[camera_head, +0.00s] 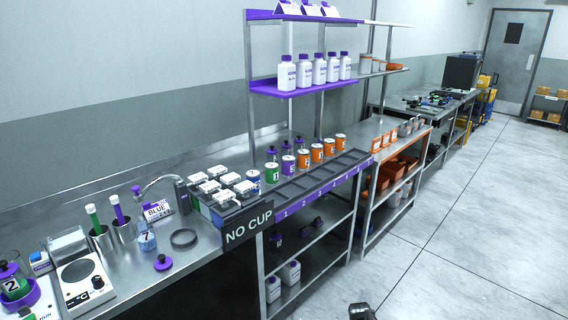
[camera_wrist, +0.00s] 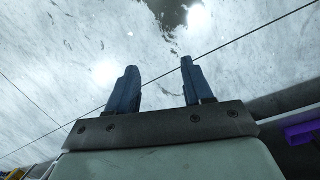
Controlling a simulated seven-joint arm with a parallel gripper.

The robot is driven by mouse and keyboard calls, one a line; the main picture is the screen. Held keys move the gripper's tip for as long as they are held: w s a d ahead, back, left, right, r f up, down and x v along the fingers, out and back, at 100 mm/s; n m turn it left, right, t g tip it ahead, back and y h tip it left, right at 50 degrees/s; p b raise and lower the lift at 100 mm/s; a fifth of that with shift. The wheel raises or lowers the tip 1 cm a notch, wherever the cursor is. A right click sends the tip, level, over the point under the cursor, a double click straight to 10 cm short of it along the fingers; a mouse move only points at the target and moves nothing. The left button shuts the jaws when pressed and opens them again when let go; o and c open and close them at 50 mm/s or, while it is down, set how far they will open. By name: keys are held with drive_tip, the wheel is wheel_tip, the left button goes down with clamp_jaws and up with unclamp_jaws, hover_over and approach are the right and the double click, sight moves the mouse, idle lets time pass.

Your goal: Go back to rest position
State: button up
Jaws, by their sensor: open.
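My gripper (camera_wrist: 158,78) shows in the wrist view with its two dark blue fingers apart and nothing between them. Behind the fingers is only the pale concrete floor (camera_wrist: 75,55). In the head view a small dark part of my arm (camera_head: 361,311) shows at the bottom edge, over the floor and clear of the benches. The fingers cannot be made out there.
A steel bench (camera_head: 215,262) runs along the left with a hot plate (camera_head: 84,280), a dark ring (camera_head: 184,238), a purple lid (camera_head: 162,262), a "NO CUP" sign (camera_head: 248,226) and numbered jars. A purple-edged shelf rack (camera_head: 305,87) stands behind. The floor at right (camera_head: 470,230) is free.

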drive_tip(key=s+a+f+m+g, duration=0.1)
drive_tip(key=s+a+f+g, duration=0.1)
drive_tip(key=s, duration=0.9)
drive_tip(key=s+a+f+m+g+y, duration=0.1)
drive_tip(key=s+a, duration=0.4)
drive_tip(key=s, duration=0.7)
drive_tip(key=s+a+f+m+g+y, duration=0.1)
drive_tip(key=s+a+f, duration=0.3)
drive_tip(key=s, duration=0.7)
drive_tip(key=shift+s+f+m+g, duration=0.15)
drive_tip(key=shift+m+g, duration=0.65)
drive_tip(key=shift+g, duration=0.1)
